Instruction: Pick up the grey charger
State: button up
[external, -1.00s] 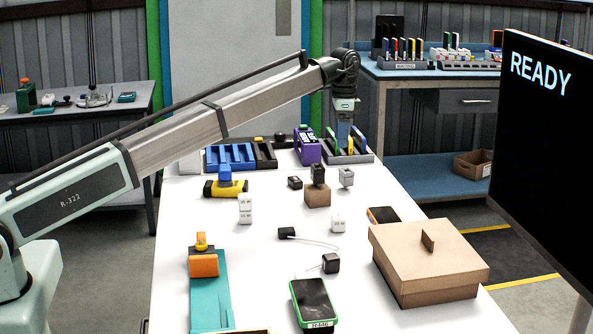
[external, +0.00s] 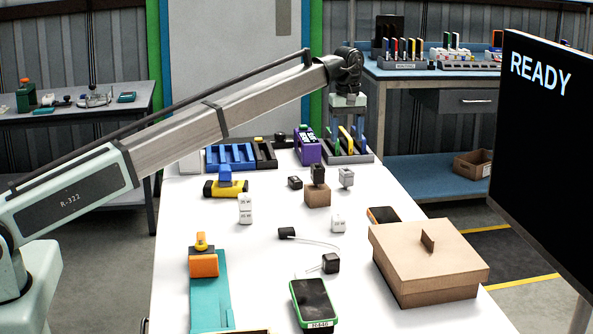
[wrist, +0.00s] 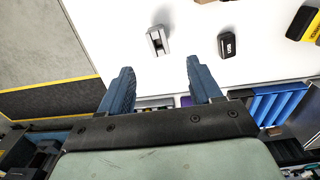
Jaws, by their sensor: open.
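The grey charger (external: 346,178) stands on the white table, to the right of a small cardboard block carrying a black item. My gripper (external: 349,125) hangs above the far end of the table, higher than and beyond the charger, with its two fingers apart and nothing between them. In the wrist view the charger (wrist: 158,41) lies ahead of the open gripper (wrist: 160,70), within the sideways span between the fingertips and clear of them.
A dark rack with coloured upright pieces (external: 358,157) stands below my gripper, with a purple device (external: 307,146) beside it. A black charger (external: 295,182), a white charger (external: 338,223) and a lidded cardboard box (external: 430,265) are on the table. White table shows around the grey charger.

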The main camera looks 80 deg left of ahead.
aim_at(344, 176)
jog(key=shift+n, duration=0.7)
notch_tip(344, 176, down, 8)
jog(key=shift+f, duration=0.1)
jog(key=shift+w+a+f, duration=0.1)
jog(key=shift+f, duration=1.35)
jog(key=shift+w+a+f, duration=0.1)
jog(key=shift+f, duration=1.3)
jog(key=shift+c, duration=0.5)
jog(key=c, duration=1)
jog(key=shift+o, duration=0.2)
jog(key=shift+r, duration=0.1)
